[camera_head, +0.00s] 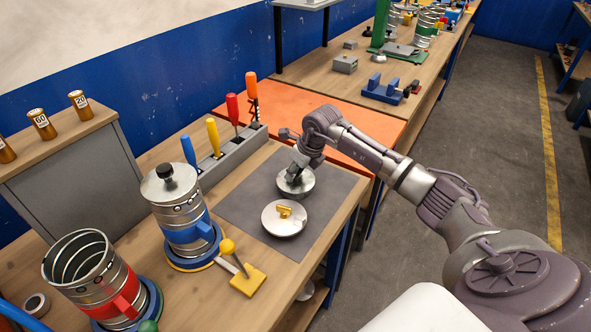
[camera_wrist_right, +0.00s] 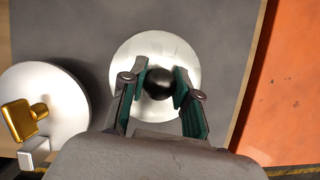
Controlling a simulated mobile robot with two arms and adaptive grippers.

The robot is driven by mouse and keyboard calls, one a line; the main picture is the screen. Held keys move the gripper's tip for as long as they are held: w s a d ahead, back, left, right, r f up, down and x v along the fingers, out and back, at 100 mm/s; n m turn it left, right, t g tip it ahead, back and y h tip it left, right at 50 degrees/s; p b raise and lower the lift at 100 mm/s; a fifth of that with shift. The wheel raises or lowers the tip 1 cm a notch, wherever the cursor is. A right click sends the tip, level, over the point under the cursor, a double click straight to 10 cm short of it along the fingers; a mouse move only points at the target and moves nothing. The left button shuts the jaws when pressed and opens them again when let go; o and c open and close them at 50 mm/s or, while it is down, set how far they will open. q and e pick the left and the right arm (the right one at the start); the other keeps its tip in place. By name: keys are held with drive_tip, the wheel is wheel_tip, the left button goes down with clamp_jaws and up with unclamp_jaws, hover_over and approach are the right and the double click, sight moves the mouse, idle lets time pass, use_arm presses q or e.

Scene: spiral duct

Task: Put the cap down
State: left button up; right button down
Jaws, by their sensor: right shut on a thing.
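The cap held by my right gripper (camera_wrist_right: 160,88) is a round metal disc (camera_wrist_right: 157,50) with a black knob (camera_wrist_right: 160,82). The fingers are shut on the knob from both sides in the right wrist view. In the head view my right gripper (camera_head: 296,172) is over the grey mat (camera_head: 245,200), with this cap (camera_head: 297,188) just under it, at or close above the mat. I cannot tell whether it touches. A second cap (camera_head: 279,224) with a gold handle (camera_head: 284,211) lies on the mat, nearer the front. My left gripper does not show.
A blue-ringed duct can (camera_head: 187,228) with a black-knobbed lid and a red-ringed open can (camera_head: 95,285) stand at the left. A yellow clamp (camera_head: 246,279) sits by the mat's front. Screwdrivers stand in a grey rack (camera_head: 227,154) behind. An orange surface (camera_head: 345,108) lies beyond.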

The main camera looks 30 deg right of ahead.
drive_tip(key=c, duration=1.3)
unclamp_jaws()
drive_tip(key=shift+f, duration=0.15)
drive_tip(key=o, duration=0.5)
drive_tip(key=shift+c, duration=0.2)
drive_tip(key=shift+r, duration=0.3)
drive_tip(key=shift+s+r, duration=0.2)
drive_tip(key=shift+r, duration=0.15)
drive_tip(key=b+v, duration=0.2)
drive_tip(key=v, duration=0.9)
drive_tip(key=shift+s, duration=0.15)
